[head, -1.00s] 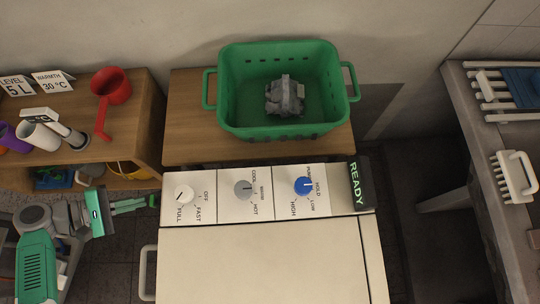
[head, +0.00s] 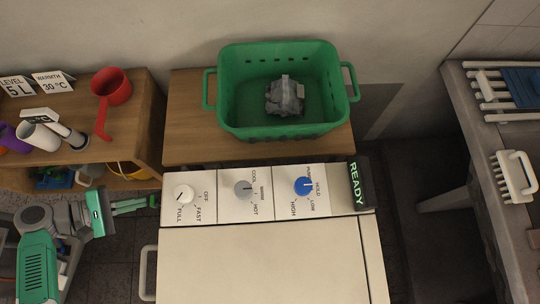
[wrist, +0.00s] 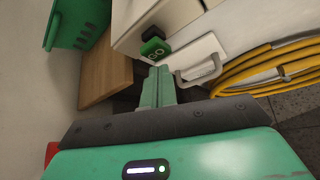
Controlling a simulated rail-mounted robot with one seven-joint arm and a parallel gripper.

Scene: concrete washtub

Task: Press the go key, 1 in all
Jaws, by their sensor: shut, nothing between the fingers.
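The go key is a small green block marked GO (wrist: 155,48) on the side of the white machine in the wrist view; in the head view it cannot be made out. My gripper (wrist: 160,72) is shut and empty. Its green fingertips point at the key from just below it in the wrist view; whether they touch it cannot be told. In the head view my gripper (head: 153,201) is at the machine's left side, by the panel. The white machine (head: 265,265) has a display (head: 358,186) reading READY.
White, grey and blue dials (head: 302,186) line the panel. A handle (wrist: 203,70) and yellow hose (wrist: 265,68) lie right of my fingers in the wrist view. A green basket (head: 235,110) with grey cloth (head: 284,97) stands behind. A wooden shelf (head: 145,110) is at left.

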